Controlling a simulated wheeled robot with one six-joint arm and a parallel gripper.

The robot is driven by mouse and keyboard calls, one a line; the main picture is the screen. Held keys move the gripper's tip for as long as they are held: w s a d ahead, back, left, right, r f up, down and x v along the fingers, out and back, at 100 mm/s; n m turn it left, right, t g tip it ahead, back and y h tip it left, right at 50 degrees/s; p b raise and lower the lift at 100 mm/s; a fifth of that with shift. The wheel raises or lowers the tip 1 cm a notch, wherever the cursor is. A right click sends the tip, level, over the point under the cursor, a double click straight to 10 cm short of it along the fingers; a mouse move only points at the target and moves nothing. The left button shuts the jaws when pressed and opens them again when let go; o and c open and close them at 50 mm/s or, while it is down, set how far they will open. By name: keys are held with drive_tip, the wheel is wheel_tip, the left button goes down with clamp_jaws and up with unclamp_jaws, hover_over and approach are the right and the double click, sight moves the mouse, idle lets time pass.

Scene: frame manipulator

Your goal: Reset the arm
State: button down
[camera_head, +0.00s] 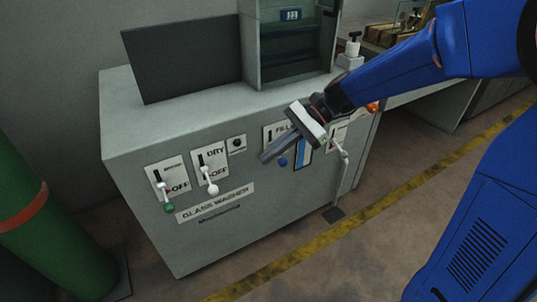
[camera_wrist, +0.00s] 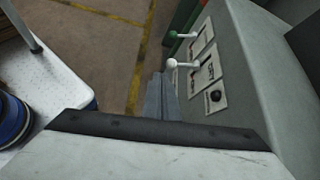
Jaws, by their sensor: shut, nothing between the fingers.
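My gripper (camera_head: 272,152) is at the end of my blue arm, in front of the right half of the glass washer's front panel. Its fingers are together and hold nothing. They also show in the wrist view (camera_wrist: 161,98), pointing along the panel. The grey glass washer cabinet (camera_head: 150,130) has a lever with a white knob (camera_head: 213,189) at the DRY label and a lever with a green knob (camera_head: 170,208) left of it. Both levers hang downward. Both knobs also show in the wrist view, white (camera_wrist: 172,63) and green (camera_wrist: 173,34). A blue knob (camera_head: 283,162) sits near my fingers, and my gripper partly hides the FILL label.
A green cylinder (camera_head: 50,230) with a red band stands left of the cabinet. A dark panel (camera_head: 185,55) and a glass-fronted case (camera_head: 292,45) stand on top. A thin pipe (camera_head: 343,175) runs down at the right. Floor with a yellow line (camera_head: 300,257) is open in front.

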drive_tip(key=s+d+n+t+h, duration=0.3)
drive_tip(key=s+d, duration=0.2)
drive_tip(key=d, duration=0.5)
drive_tip(key=s+d+n+t+h, duration=0.3)
drive_tip(key=s+d, duration=0.3)
drive_tip(key=d, duration=0.4)
drive_tip(key=s+d+n+t+h, duration=0.3)
drive_tip(key=s+d+n+h, duration=0.1)
drive_tip(key=d, duration=0.6)
drive_tip(key=shift+s+r, duration=0.25)
drive_tip(key=shift+s, duration=0.55)
